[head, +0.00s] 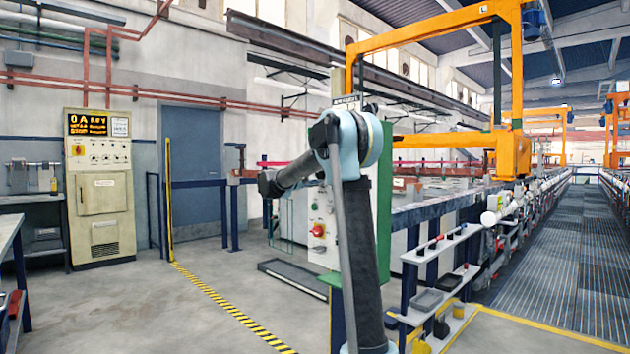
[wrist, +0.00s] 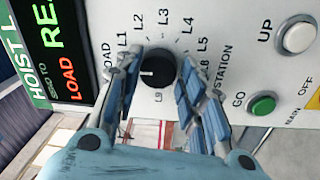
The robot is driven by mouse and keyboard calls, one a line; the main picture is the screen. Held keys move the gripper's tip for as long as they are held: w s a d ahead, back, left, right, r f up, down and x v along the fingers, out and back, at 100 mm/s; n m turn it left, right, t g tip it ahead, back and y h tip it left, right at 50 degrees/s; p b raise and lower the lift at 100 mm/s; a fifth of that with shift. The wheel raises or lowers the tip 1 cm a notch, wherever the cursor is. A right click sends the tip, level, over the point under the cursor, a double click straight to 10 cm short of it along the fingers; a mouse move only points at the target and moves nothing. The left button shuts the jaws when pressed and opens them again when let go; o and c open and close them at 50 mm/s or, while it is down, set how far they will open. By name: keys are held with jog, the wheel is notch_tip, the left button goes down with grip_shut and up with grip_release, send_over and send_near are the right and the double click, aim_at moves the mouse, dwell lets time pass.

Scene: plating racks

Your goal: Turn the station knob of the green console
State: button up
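The station knob (wrist: 157,70) is a round black dial on a white panel in the wrist view, with a small white mark on its left half. Labels LOAD, L1 to L5 and more run around it, with STATION to its right. My gripper (wrist: 159,66) is open, with one blue-padded finger on each side of the knob. I cannot tell whether the pads touch it. In the head view the green-sided console (head: 384,198) stands behind my arm, its white front partly hidden. The knob and my fingers cannot be made out there.
On the panel are a green GO button (wrist: 261,104), a white UP button (wrist: 297,38) and a lit display (wrist: 68,50). In the head view a red knob (head: 318,230) is on the console front. A beige cabinet (head: 100,190) stands at left. Open floor lies between.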

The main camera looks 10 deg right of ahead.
jog(key=shift+o, duration=0.9)
jog(key=shift+w, duration=0.1)
jog(key=v, duration=1.2)
